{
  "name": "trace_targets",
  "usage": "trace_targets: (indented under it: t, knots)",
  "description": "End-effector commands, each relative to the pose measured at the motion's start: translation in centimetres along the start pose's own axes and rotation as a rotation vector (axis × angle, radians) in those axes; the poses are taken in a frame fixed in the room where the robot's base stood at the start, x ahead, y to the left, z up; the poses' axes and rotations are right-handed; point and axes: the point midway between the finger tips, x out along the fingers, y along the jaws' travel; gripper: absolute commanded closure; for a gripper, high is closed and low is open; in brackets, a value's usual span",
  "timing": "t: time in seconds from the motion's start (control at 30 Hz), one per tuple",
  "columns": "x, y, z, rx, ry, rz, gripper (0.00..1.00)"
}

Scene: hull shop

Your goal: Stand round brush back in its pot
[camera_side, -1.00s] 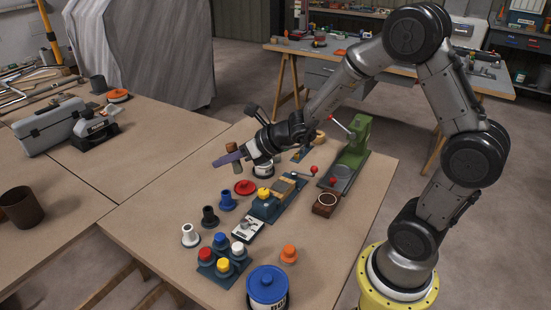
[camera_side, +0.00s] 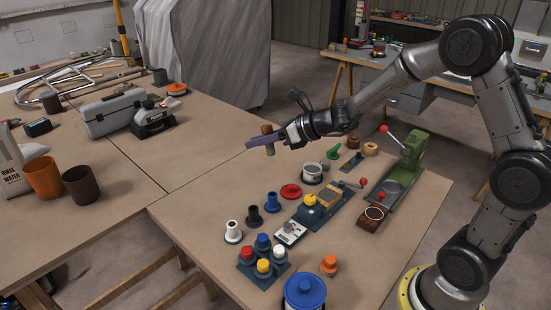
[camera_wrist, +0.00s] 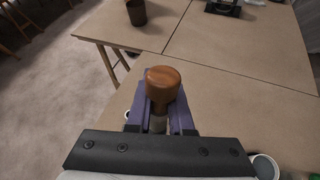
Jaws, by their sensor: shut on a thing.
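My gripper (camera_side: 262,142), with purple fingers, is shut on the round brush and holds it above the near table's far left part. The brush's brown wooden handle end (camera_side: 267,129) points up, and it also shows between the fingers (camera_wrist: 160,108) in the wrist view as a rounded wooden knob (camera_wrist: 163,82). The bristle end is mostly hidden. Two open pots stand on the left table, well away from the brush: a dark brown pot (camera_side: 80,187) and an orange pot (camera_side: 43,179). The brown pot also shows at the top of the wrist view (camera_wrist: 136,12).
A container marked rinse water (camera_side: 10,165) stands beside the orange pot. A grey toolbox (camera_side: 112,111) stands farther back. An open tin (camera_side: 312,173), a red lid (camera_side: 291,191) and a green press (camera_side: 403,165) stand on the near table. The left table's front is clear.

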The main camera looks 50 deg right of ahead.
Motion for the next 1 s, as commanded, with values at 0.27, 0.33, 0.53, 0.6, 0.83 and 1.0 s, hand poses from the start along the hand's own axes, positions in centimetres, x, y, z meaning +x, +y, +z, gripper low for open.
trace_targets:
  t: [0.27,0.33,0.53,0.6,0.83,1.0]
  knots:
    - [2.2,-10.3,1.4,-0.048,-0.057,0.012,1.00]
    - [2.2,-13.5,0.8,-0.052,-0.074,0.001,1.00]
    - [1.4,-21.7,-2.6,-0.058,-0.120,-0.051,1.00]
    - [0.8,-24.3,-4.3,-0.056,-0.136,-0.077,1.00]
    - [-1.2,-30.6,-10.1,-0.049,-0.185,-0.173,1.00]
    - [-2.4,-32.5,-12.9,-0.053,-0.216,-0.223,1.00]
